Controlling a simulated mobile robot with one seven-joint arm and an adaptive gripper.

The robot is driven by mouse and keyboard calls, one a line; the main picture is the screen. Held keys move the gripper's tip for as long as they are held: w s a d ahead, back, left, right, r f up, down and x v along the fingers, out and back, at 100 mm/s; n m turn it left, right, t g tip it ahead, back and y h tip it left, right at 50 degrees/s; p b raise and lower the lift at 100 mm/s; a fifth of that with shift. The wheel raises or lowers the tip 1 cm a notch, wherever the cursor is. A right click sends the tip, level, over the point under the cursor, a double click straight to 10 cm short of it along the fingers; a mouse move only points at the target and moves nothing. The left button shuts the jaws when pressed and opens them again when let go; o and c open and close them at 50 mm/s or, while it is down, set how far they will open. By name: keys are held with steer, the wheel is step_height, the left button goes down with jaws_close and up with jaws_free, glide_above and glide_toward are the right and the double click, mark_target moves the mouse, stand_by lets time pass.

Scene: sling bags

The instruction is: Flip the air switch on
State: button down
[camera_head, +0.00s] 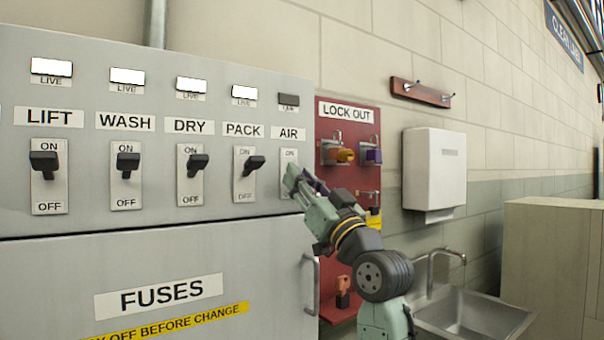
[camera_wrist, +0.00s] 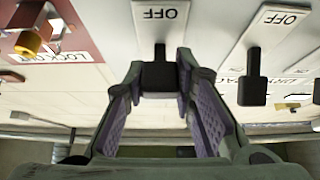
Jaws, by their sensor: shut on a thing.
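The air switch plate (camera_head: 288,158) is the rightmost on the grey panel, under the AIR label (camera_head: 288,132). I cannot tell the lever's tilt for certain.
The pack switch (camera_head: 254,163) stands close to the left, its lamp (camera_head: 243,92) lit; its lever (camera_wrist: 252,90) also shows in the wrist view. Lift, wash and dry switches are farther left.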

step_height(320, 180, up, 2)
steer(key=g+h+p, duration=0.1)
steer(key=g+p, duration=0.1)
steer(key=p, duration=0.1)
steer(key=shift+h, duration=0.3)
steer(key=shift+r+g+h+p, duration=0.25)
steer(key=shift+g+h+p, duration=0.35)
steer(key=shift+g+p, duration=0.2)
steer(key=shift+w+a+r+g+h, duration=0.15)
steer(key=shift+r+g+h, duration=0.1)
steer(key=shift+g+h, duration=0.55)
steer(key=shift+w+a+r+g+h, duration=0.1)
steer(key=shift+r+g+h, duration=0.3)
steer(key=shift+g, duration=0.6)
steer(key=shift+f, duration=0.1)
steer(key=c, duration=1.3)
jaws_free()
steer(key=v, duration=1.2)
